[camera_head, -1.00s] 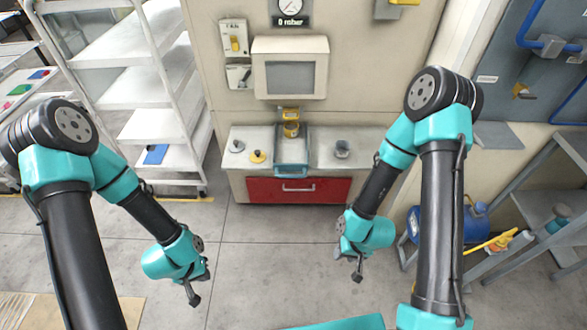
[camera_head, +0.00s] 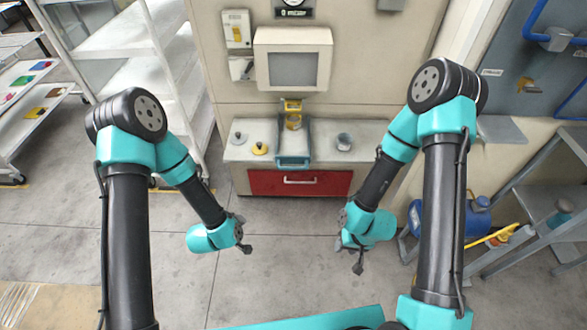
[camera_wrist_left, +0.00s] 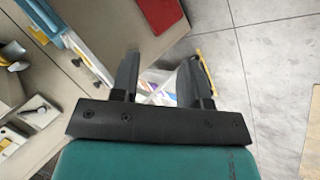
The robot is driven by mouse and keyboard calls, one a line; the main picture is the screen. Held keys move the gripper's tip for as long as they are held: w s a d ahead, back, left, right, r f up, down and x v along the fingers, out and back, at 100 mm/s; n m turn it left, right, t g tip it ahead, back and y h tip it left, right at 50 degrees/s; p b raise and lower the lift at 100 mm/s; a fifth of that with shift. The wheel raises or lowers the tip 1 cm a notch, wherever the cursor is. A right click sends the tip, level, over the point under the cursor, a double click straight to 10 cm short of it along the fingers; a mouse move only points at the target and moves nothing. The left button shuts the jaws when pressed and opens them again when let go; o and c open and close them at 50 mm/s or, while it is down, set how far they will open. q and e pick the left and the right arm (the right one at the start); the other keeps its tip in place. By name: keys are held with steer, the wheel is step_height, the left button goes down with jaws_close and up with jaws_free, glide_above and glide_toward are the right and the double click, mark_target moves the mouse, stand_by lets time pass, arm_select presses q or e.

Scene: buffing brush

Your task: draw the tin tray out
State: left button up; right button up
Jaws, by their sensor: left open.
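No separate tin tray can be made out. A red drawer front (camera_head: 273,182) with a pale bar handle (camera_head: 300,181) sits in the bench below its top and looks shut. A red panel (camera_wrist_left: 161,13), likely this front, shows at the top of the left wrist view. My left gripper (camera_head: 246,250) is in front of the bench, left of the handle and apart from it. In the left wrist view its fingers (camera_wrist_left: 158,65) are spread with nothing held. My right gripper (camera_head: 358,268) hangs to the right of the drawer, apart from it; its jaws are too small to read.
A white shelf rack (camera_head: 130,85) stands left, a blue container (camera_head: 478,218) right. The floor before the drawer is clear.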

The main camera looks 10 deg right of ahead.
mark_target(293, 169)
arm_select(q)
steer(key=w+d+r+n+t+h, duration=0.2)
steer(key=w+d+n+t, duration=0.1)
steer(key=d, duration=0.4)
steer(key=w+d+r+n+t+h, duration=0.1)
steer(key=w+d+r+n+t, duration=0.1)
steer(key=d, duration=0.4)
steer(key=shift+w+d+r+n+t+h, duration=0.4)
steer(key=shift+w+r+t, duration=0.2)
steer(key=shift+r, duration=0.1)
steer(key=x, duration=1.7)
steer(key=shift+w+f, duration=0.1)
steer(key=shift+w, duration=0.1)
steer(key=shift+c, duration=0.2)
jaws_close()
